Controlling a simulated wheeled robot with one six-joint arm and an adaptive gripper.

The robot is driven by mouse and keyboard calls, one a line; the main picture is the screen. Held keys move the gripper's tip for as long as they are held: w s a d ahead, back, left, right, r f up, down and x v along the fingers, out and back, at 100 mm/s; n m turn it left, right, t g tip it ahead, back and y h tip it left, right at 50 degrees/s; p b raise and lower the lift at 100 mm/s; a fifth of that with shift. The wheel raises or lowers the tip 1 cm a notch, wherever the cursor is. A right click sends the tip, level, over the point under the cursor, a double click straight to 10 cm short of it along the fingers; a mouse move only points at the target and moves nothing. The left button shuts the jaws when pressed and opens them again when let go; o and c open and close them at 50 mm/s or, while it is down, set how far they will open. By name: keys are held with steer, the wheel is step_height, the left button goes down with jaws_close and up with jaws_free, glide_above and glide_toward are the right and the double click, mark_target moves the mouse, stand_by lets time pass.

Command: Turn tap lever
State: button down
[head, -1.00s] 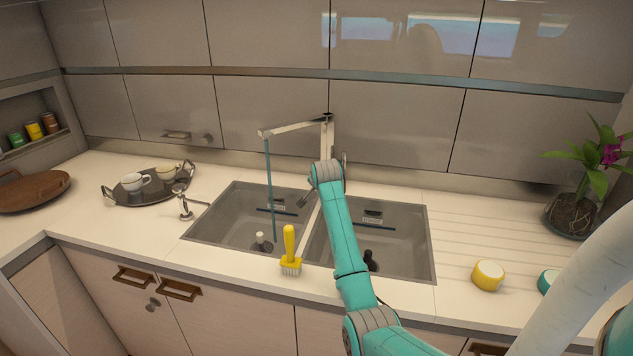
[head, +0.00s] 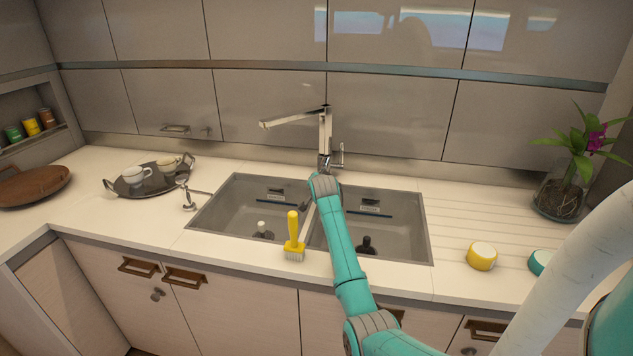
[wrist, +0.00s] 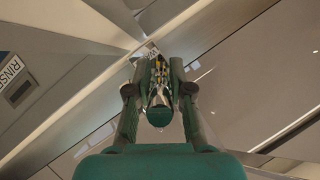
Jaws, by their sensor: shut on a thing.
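The chrome tap (head: 325,135) stands behind the sink, its spout reaching left over the left basin. No water stream shows from it. The thin tap lever (head: 342,156) stands nearly upright at the right of the tap base. My gripper is mostly hidden behind my own wrist in the head view, close in front of the tap base. In the wrist view my gripper (wrist: 158,78) is closed around a shiny metal piece, which looks like the tap lever. The exact contact is hard to see.
The double sink (head: 235,212) lies below. A yellow brush (head: 293,235) stands at its front edge. A tray (head: 130,188) with cups is at left. A yellow-sided round pot (head: 482,257) and a plant (head: 578,165) are on the right counter.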

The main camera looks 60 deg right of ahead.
steer(key=c, duration=1)
jaws_free()
steer(key=shift+a, duration=0.1)
steer(key=v, duration=1.1)
steer(key=shift+s+a+r, duration=0.15)
steer(key=shift+s, duration=0.2)
